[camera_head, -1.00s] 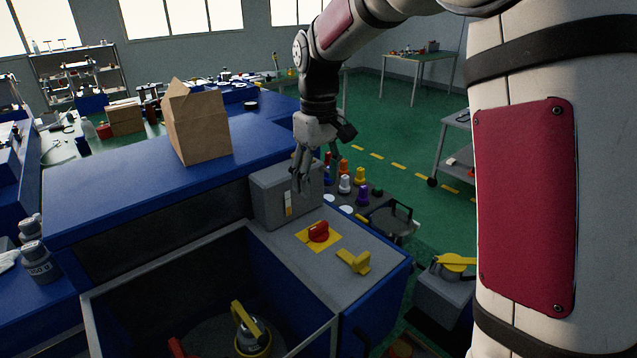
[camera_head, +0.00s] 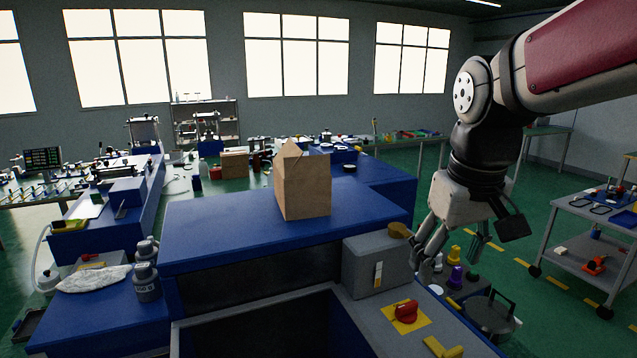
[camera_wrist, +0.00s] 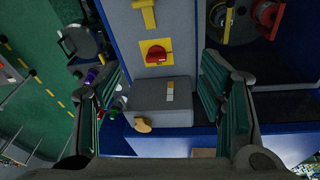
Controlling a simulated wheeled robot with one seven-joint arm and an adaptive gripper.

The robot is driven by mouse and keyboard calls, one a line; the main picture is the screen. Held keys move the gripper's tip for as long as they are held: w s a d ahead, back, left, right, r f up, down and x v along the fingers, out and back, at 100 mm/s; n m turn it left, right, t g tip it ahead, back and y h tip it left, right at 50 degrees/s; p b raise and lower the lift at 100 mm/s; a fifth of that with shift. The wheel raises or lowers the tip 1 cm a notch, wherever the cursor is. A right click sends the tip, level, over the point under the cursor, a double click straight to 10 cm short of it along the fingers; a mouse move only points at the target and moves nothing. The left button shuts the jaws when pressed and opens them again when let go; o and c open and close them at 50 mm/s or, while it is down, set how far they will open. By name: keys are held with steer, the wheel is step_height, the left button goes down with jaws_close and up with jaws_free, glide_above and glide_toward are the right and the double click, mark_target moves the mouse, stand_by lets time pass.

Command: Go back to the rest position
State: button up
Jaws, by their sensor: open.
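My gripper (camera_head: 452,243) hangs below my wrist at the right of the head view, fingers pointing down. It is open and empty. It is beside and above the grey control box (camera_head: 377,264) at the corner of the press bench. In the wrist view the two finger pads (camera_wrist: 160,97) stand wide apart, with the grey box and the red rotary switch (camera_wrist: 157,54) seen between and beyond them. The red switch on its yellow plate also shows in the head view (camera_head: 405,311).
A brown paper bag (camera_head: 303,187) stands on the blue bench top (camera_head: 225,225). Grey bottles (camera_head: 147,281) stand at left. Coloured knobs (camera_head: 455,277) lie close to my fingers. A grey cart (camera_head: 590,235) stands at right, with green floor (camera_head: 520,247) between.

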steer(key=s+m+t, duration=0.2)
steer(key=s+t, duration=0.1)
steer(key=s, duration=1.1)
steer(key=shift+s+f+m, duration=0.3)
steer(key=shift+f, duration=0.1)
steer(key=shift+d, duration=0.1)
steer(key=shift+c, duration=0.3)
